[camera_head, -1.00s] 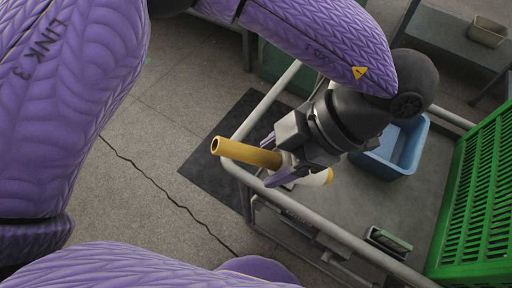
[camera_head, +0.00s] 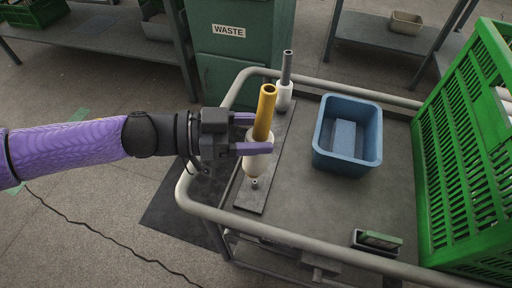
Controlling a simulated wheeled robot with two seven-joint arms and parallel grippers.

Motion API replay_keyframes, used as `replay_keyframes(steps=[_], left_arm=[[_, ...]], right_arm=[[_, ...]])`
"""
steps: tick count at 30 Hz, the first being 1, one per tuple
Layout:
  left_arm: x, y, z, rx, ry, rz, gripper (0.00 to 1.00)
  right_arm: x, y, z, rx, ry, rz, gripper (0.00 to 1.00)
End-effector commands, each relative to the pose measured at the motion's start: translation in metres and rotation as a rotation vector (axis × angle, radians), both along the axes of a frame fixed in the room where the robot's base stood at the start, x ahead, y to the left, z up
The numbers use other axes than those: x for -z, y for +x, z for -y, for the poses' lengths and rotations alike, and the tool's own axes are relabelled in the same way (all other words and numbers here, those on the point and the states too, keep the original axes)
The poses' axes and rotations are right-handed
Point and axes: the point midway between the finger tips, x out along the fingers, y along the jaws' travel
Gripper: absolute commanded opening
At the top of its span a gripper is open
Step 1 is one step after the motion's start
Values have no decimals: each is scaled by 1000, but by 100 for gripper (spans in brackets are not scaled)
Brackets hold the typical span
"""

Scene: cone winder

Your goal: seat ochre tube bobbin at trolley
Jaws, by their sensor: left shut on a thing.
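The ochre tube bobbin (camera_head: 264,110) has an ochre tube with white yarn on its lower part. My left gripper (camera_head: 262,134) is shut on it from the left, with its purple fingers around the yarn and tube. The bobbin stands nearly upright, leaning slightly in the picture, over the dark grey plate on the trolley (camera_head: 300,240). A short peg (camera_head: 254,183) shows on the plate just below the bobbin's lower end. I cannot tell whether they touch. A grey tube bobbin (camera_head: 286,85) with white yarn stands at the plate's far end. My right gripper is not in view.
A blue bin (camera_head: 373,155) stands on the trolley deck right of the plate. A large green crate (camera_head: 470,170) is at the right edge. A rail runs round the trolley. A green waste bin (camera_head: 232,55) stands behind. A small green-topped box (camera_head: 378,240) lies near the front rail.

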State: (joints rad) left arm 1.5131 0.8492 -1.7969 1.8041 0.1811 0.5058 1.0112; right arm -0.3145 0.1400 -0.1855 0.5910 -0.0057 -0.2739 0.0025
Motion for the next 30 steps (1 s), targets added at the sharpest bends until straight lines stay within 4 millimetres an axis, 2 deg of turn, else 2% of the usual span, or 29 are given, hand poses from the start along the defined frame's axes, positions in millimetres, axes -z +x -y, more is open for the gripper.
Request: replay_keyframes(steps=[1, 6, 11, 18, 30], left_arm=[[14, 7, -2, -56, -30, -6, 3], [31, 24, -7, -168, -93, 17, 3], [42, 28, -8, -190, -106, 24, 3], [73, 28, -8, -189, -105, 21, 3], [70, 27, -8, -186, -105, 28, 3]], right_arm=[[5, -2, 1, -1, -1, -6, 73], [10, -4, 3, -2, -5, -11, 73], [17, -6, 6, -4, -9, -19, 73], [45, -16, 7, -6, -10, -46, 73], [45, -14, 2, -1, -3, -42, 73]])
